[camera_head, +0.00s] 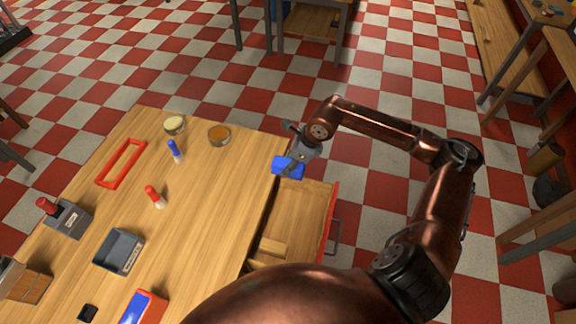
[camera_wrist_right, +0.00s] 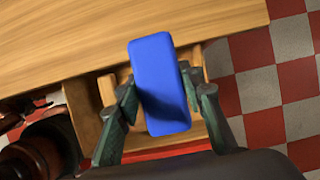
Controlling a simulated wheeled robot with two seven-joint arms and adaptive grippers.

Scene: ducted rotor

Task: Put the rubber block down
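My left gripper is not in view.
The wooden table (camera_head: 215,200) holds a red frame (camera_head: 121,163), two small bowls, a blue and a red marker-like piece, a grey tray (camera_head: 119,251) and a red-and-blue box (camera_head: 143,307). The open drawer (camera_head: 300,215) juts out at the right. The table's middle right is clear.

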